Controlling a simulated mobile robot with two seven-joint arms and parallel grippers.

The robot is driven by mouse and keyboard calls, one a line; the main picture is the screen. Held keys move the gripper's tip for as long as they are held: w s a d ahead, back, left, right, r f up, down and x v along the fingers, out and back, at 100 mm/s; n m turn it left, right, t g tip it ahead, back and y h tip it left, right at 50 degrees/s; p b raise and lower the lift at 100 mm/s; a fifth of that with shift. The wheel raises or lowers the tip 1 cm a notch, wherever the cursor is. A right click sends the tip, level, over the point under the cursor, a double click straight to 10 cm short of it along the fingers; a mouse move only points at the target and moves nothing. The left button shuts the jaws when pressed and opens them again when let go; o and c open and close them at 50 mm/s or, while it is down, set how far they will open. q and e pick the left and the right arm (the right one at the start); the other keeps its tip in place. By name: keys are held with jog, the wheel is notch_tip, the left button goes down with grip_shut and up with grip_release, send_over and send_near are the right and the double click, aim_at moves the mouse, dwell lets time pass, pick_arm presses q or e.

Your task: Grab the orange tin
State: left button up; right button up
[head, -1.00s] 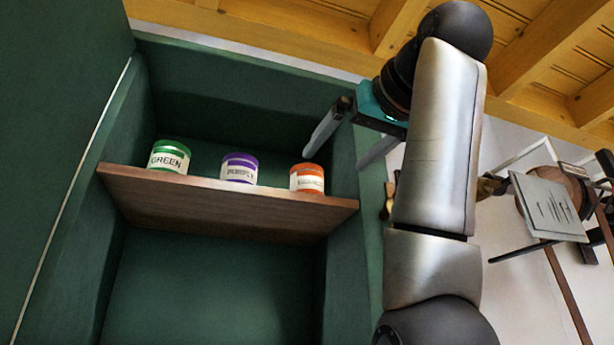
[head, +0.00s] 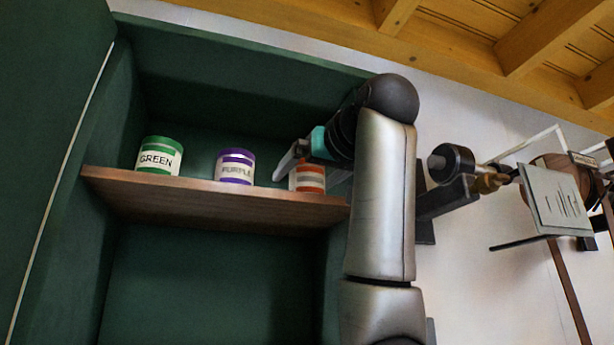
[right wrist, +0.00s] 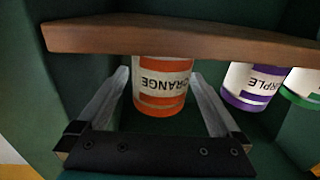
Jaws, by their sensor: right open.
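The orange tin (head: 308,179), with orange bands and a white label, stands at the right end of the wooden shelf (head: 215,200). It is partly hidden behind my right gripper in the head view. My right gripper (head: 308,168) is open in front of the tin. In the right wrist view, which shows the shelf upside down, the orange tin (right wrist: 161,85) appears between the two spread fingers of the gripper (right wrist: 158,78), with a gap on each side. My left gripper is not in view.
A purple tin (head: 235,167) stands left of the orange tin, and a green tin (head: 158,156) further left. The green cabinet (head: 240,70) walls enclose the shelf. To the right, a press (head: 565,195) stands by the white wall.

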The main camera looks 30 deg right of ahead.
jog(key=c, duration=1.5)
jog(key=shift+c, duration=0.2)
jog(key=shift+s+r, duration=0.1)
jog(key=shift+r, duration=0.05)
